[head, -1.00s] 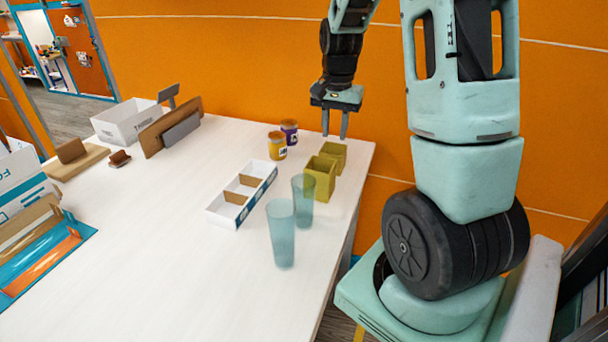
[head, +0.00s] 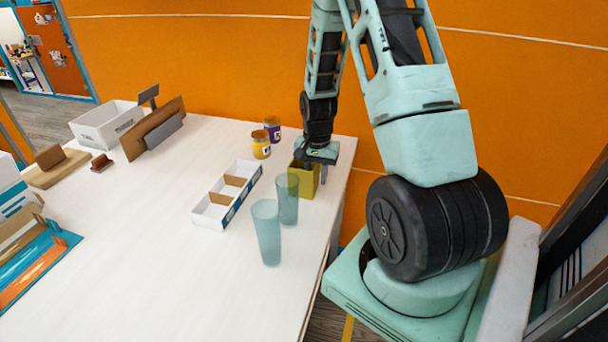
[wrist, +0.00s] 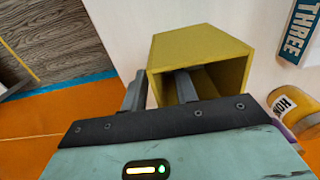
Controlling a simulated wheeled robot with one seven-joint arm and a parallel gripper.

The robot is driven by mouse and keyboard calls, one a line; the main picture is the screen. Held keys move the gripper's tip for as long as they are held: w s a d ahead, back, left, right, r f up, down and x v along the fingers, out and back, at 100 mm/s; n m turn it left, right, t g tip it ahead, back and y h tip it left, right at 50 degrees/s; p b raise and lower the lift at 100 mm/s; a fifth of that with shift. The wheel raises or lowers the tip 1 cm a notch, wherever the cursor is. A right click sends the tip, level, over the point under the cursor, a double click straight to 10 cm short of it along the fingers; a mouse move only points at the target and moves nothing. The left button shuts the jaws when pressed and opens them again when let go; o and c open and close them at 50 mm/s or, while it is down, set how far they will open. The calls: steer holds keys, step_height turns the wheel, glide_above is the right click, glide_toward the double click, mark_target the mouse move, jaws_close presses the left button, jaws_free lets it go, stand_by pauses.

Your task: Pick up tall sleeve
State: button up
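An olive-yellow, open-topped square sleeve (head: 309,186) stands near the right edge of the white table. It also shows in the wrist view (wrist: 207,48), with its hollow inside facing the camera. My gripper (head: 311,168) is down at its top. In the wrist view my gripper (wrist: 160,88) has one finger inside the opening and the other outside the left wall, so the fingers straddle that wall. A gap shows between the fingers, so it looks open. The second, smaller olive sleeve is hidden in the head view, apparently behind my gripper.
Two translucent blue cups (head: 267,232) stand in front of the sleeve. A white divided tray (head: 227,195) lies to the left. A yellow jar (head: 261,145) and a purple jar (head: 272,128) stand behind. The table's right edge is close by.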

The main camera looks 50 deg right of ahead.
steer(key=shift+f, duration=1.05)
jaws_close()
step_height(320, 180, up, 10)
steer(key=shift+r+b, duration=0.1)
steer(key=shift+b, duration=0.5)
